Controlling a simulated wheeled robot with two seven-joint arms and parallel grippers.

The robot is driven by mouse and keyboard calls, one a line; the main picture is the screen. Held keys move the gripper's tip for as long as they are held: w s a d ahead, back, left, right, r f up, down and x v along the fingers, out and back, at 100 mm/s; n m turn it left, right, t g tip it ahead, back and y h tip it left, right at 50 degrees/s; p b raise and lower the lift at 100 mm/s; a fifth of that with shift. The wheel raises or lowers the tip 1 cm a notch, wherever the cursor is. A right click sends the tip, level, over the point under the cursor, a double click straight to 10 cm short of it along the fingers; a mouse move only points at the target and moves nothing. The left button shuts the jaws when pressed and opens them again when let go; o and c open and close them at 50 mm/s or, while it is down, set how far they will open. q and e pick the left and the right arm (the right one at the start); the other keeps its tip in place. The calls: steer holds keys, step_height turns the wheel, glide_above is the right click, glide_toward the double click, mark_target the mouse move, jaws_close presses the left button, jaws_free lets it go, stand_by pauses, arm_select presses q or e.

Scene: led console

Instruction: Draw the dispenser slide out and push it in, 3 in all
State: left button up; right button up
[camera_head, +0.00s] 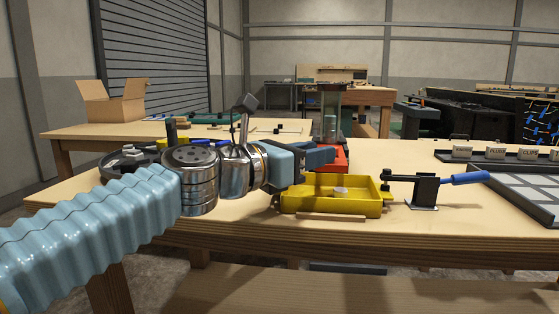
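The dispenser (331,122) stands at the middle back of the near table, with a dark upright column and a clear part. Its red lower part (341,161) shows behind and beside my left gripper (322,157); I cannot tell which part of the red is the slide or how far out it is. My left gripper reaches in from the left, its dark blue fingers at the red part. The fingers overlap from here, so their opening and any contact are hidden. My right gripper is out of view.
A yellow tray (331,206) with a small pale piece (340,191) stands just in front of the dispenser. A toggle clamp (424,189) with a blue handle is to its right. A grey panel (522,184) and labelled blocks (496,153) are at the far right.

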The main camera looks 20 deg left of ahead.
arm_select(q)
steer(key=v, duration=1.1)
steer(key=shift+p, duration=0.3)
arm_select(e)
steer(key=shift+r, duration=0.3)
arm_select(q)
steer(key=shift+s, duration=0.1)
